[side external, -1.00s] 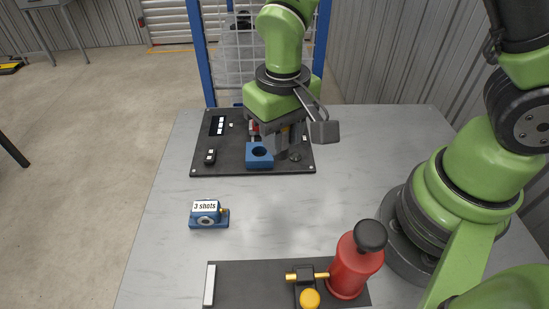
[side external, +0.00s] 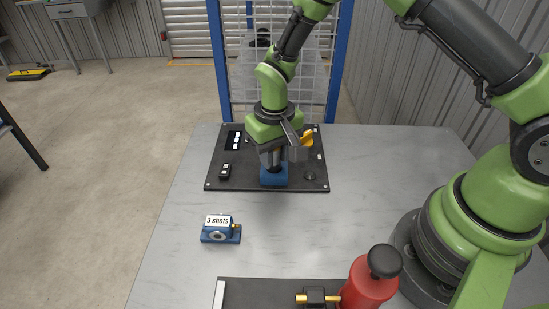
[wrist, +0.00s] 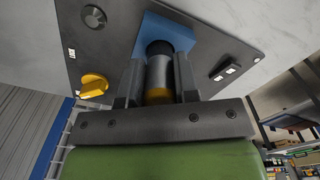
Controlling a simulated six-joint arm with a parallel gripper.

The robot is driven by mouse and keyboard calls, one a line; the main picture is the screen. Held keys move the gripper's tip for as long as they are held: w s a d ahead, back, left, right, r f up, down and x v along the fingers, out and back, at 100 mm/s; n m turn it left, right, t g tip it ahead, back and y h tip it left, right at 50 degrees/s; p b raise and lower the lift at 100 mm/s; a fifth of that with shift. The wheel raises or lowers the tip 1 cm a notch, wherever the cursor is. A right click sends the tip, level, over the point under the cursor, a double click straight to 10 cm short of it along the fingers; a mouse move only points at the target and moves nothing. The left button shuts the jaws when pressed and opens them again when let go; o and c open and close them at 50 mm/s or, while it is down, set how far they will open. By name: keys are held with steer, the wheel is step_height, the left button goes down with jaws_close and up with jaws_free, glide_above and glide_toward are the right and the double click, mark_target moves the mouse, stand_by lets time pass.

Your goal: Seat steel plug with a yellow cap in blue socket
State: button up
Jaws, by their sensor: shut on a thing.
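The blue socket (side external: 274,181) is a block on the dark panel, with my gripper (side external: 273,161) directly over it. In the wrist view, my gripper (wrist: 158,78) is shut on the steel plug (wrist: 160,72), one finger on each side. The plug's yellow cap (wrist: 159,96) faces my palm. Its far end lines up with the dark opening of the blue socket (wrist: 172,27). I cannot tell how deep the plug sits in the opening. In the side view the fingers hide the plug and the socket's top.
The dark panel (side external: 218,181) carries a yellow knob (side external: 307,139), a black switch (side external: 225,171) and a round button (side external: 310,176). A blue "3 shots" device (side external: 221,230) and a red cylinder (side external: 368,286) stand nearer. The table's middle (side external: 290,230) is clear.

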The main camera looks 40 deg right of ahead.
steer(key=shift+f, duration=0.75)
steer(key=shift+f, duration=0.15)
steer(key=o, duration=1)
steer(key=shift+c, duration=0.2)
step_height(320, 180, up, 12)
steer(key=shift+r, duration=0.25)
